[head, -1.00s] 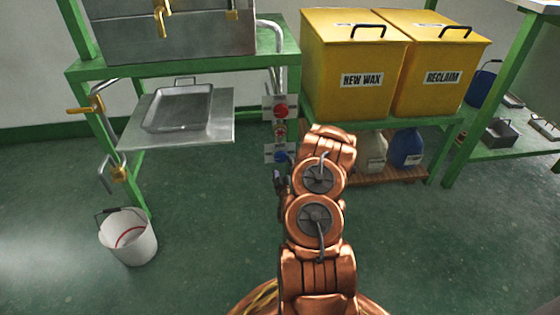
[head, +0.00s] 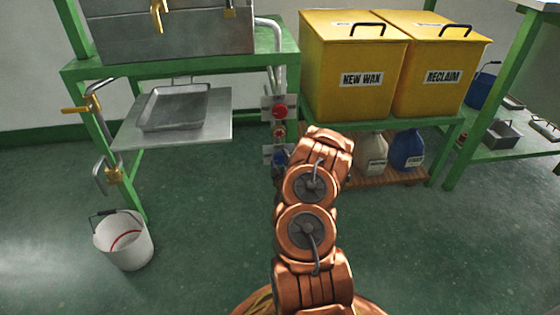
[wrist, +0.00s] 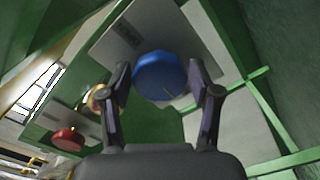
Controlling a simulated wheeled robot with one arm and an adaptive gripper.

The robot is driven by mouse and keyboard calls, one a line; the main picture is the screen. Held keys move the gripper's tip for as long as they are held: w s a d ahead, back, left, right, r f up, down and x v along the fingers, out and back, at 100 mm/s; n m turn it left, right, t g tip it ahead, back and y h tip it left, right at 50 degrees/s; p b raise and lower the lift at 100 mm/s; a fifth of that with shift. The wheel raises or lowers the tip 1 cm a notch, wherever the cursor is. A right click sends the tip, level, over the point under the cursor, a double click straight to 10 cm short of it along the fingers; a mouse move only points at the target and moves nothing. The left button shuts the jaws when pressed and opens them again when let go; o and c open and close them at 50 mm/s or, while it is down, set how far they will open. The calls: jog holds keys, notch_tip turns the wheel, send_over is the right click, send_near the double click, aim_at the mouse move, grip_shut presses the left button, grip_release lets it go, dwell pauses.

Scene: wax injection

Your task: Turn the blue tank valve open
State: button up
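The blue tank valve is a round blue knob (wrist: 160,78) on a pale plate. In the wrist view it lies between the two dark fingers of my gripper (wrist: 160,66). The fingers are apart, one on each side of the knob; I cannot tell whether they touch it. In the head view the blue valve (head: 279,157) is the lowest on the green post and is partly covered by my gripper and arm.
A red knob (head: 279,112) sits above the blue one, with a smaller red and brass fitting (head: 279,132) between them. A metal tray (head: 173,108) is on the left shelf. Yellow wax bins (head: 350,65) stand at right. A white bucket (head: 125,240) is on the floor.

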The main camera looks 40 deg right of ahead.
jog(key=c, duration=0.8)
jog(key=shift+o, duration=0.2)
